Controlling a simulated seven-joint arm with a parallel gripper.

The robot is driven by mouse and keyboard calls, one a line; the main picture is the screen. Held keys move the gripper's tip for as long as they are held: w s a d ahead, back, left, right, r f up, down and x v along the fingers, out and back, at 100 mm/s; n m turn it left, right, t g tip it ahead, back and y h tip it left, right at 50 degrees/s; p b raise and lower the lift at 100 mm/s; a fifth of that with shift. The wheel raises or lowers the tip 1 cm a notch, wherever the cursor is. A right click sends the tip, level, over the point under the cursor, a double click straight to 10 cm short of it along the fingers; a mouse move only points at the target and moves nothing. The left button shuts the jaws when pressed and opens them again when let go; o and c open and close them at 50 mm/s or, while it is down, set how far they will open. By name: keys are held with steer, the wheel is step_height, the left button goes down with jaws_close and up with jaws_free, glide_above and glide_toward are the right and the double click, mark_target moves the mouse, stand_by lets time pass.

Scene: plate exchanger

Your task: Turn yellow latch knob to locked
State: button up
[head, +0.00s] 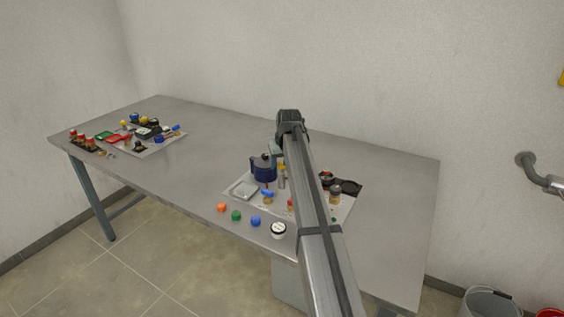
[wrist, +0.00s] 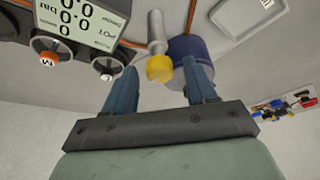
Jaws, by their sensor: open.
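A yellow knob (wrist: 159,68) on the end of a grey metal post (wrist: 155,28) shows in the wrist view, between my fingers and a little beyond their tips. A small yellow part, which may be the same knob, shows beside my arm in the head view (head: 281,165). My gripper (wrist: 160,74) is open, one finger on each side of the knob in the picture. I see no clear contact. In the head view my gripper is mostly hidden behind my arm and the blue pot. I cannot tell the latch's lock position.
A dark blue pot (head: 263,170) stands close to the knob; its blue body (wrist: 190,48) is near my right finger in the wrist view. Loose coloured caps (head: 236,215) lie at the table's front. Another board (head: 160,145) is far left.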

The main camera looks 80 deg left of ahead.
steer(key=c, duration=1)
steer(key=shift+c, duration=0.2)
steer(key=shift+n, duration=0.3)
steer(key=n, duration=0.1)
steer(key=n+g, duration=0.1)
steer(key=n, duration=0.1)
steer(key=shift+w+a+n+g, duration=0.1)
steer(key=shift+w+n+g, duration=0.1)
steer(key=shift+n+g, duration=0.1)
steer(key=n, duration=0.2)
steer(key=n+g+h, duration=0.1)
steer(key=n, duration=0.1)
steer(key=shift+w+a+n+g, duration=0.1)
steer(key=shift+w+n+g, duration=0.05)
steer(key=shift+n+g, duration=0.15)
steer(key=n, duration=0.2)
steer(key=n+g+h, duration=0.1)
steer(key=n, duration=0.1)
steer(key=shift+a+h, duration=0.15)
steer(key=shift+h, duration=0.15)
steer(key=n+h, duration=0.1)
steer(key=n, duration=0.4)
steer(key=shift+h, duration=0.4)
steer(key=o, duration=1)
